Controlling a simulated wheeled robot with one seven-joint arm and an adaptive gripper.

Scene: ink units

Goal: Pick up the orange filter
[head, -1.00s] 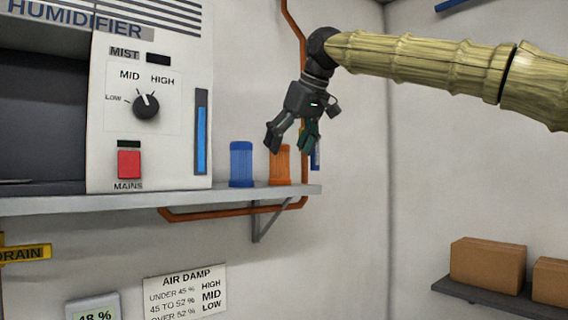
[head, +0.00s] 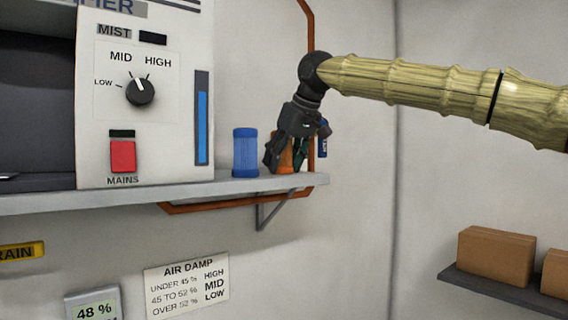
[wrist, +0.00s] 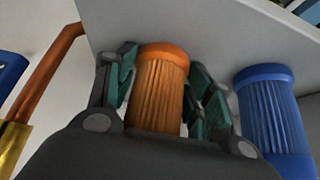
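The orange filter (wrist: 158,88) is a ribbed cylinder with a smooth cap, upright on the shelf beside the humidifier. In the head view the orange filter (head: 285,160) is partly hidden by my gripper (head: 285,165). In the wrist view my gripper (wrist: 165,92) has its green-padded fingers on both sides of the filter. The left pad is close to the filter's side, and a small gap seems to show at the right pad. The fingers look open around it; firm contact cannot be made out.
A blue filter (head: 245,152) stands just left of the orange one; it also shows in the wrist view (wrist: 272,108). The humidifier (head: 150,100) stands further left on the shelf (head: 120,196). An orange pipe (head: 311,40) runs up the wall behind. Boxes (head: 496,256) sit on a lower right shelf.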

